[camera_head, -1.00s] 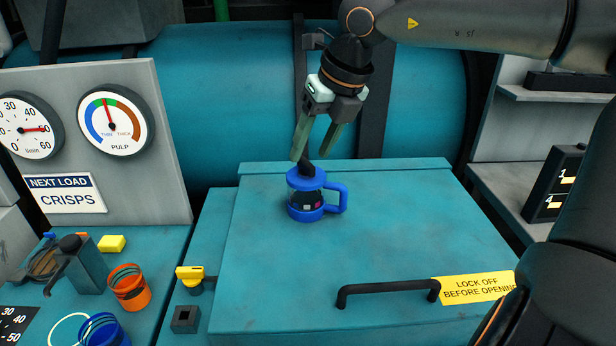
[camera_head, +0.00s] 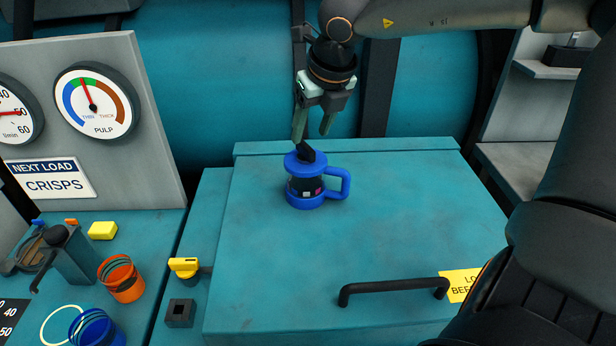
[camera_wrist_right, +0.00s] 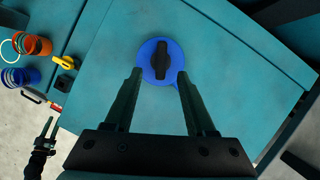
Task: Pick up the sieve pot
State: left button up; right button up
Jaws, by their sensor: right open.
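The sieve pot (camera_head: 304,188) is a blue pot with dark see-through sides, a blue side handle and a black knob on its lid. It stands upright on the teal hatch cover (camera_head: 390,220). My right gripper (camera_head: 313,136) is open and empty, just above and behind the pot in the head view. In the right wrist view the pot's blue lid (camera_wrist_right: 147,67) and knob lie just beyond and between the tips of my open right gripper (camera_wrist_right: 158,75); no contact shows. A dark pronged shape (camera_wrist_right: 46,135) at lower left there looks like my left gripper; its jaws are unclear.
A black bar handle (camera_head: 394,288) and a yellow sign (camera_head: 458,284) are at the cover's front. To the left are a yellow switch (camera_head: 184,266), an orange cup (camera_head: 121,279), a blue cup (camera_head: 94,326) and a gauge panel (camera_head: 150,150). The cover around the pot is clear.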

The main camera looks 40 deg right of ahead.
aim_at(307, 146)
jog(key=shift+p+x, duration=0.6)
jog(key=shift+x, duration=2)
jog(key=shift+c, duration=0.3)
grip_shut()
jog(key=shift+r, duration=0.1)
